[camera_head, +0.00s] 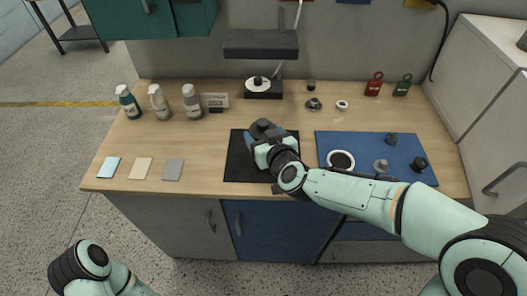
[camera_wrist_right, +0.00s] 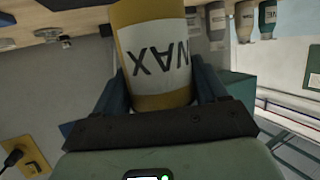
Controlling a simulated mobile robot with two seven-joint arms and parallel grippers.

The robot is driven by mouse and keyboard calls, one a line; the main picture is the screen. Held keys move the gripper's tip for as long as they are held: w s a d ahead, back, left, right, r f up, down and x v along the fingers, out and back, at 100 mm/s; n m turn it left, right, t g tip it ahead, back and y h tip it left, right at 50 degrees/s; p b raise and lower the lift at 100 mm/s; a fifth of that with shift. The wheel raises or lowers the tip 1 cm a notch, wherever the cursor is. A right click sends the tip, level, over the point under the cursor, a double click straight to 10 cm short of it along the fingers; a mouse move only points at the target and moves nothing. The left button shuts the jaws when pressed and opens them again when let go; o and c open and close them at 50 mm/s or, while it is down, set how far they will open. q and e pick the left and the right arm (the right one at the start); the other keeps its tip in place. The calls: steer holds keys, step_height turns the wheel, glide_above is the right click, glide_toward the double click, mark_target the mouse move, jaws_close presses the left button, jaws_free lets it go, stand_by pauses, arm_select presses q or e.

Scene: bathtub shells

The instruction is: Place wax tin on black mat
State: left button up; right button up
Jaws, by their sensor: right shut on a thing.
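The wax tin (camera_wrist_right: 158,60) is yellow with a white label reading WAX. In the right wrist view it sits between the two fingers of my right gripper (camera_wrist_right: 160,92), which is shut on it. In the head view my right gripper (camera_head: 264,130) is over the back part of the black mat (camera_head: 239,165), and the tin is hidden behind the gripper. I cannot tell whether the tin touches the mat. My left gripper is out of view; only part of my left arm shows at the bottom left.
A blue mat (camera_head: 335,138) with a white ring (camera_head: 341,160) and dark knobs lies to the right. Several bottles (camera_head: 160,102) stand at the back left. Three flat cards (camera_head: 141,168) lie at the front left. A dark stand (camera_head: 262,88) is behind the black mat.

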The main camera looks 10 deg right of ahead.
step_height(320, 180, down, 4)
steer(key=shift+r+b, duration=0.15)
steer(key=shift+b, duration=0.85)
steer(key=shift+f, duration=0.25)
steer(key=shift+f, duration=0.2)
steer(key=o, duration=1.4)
steer(key=shift+r, duration=0.1)
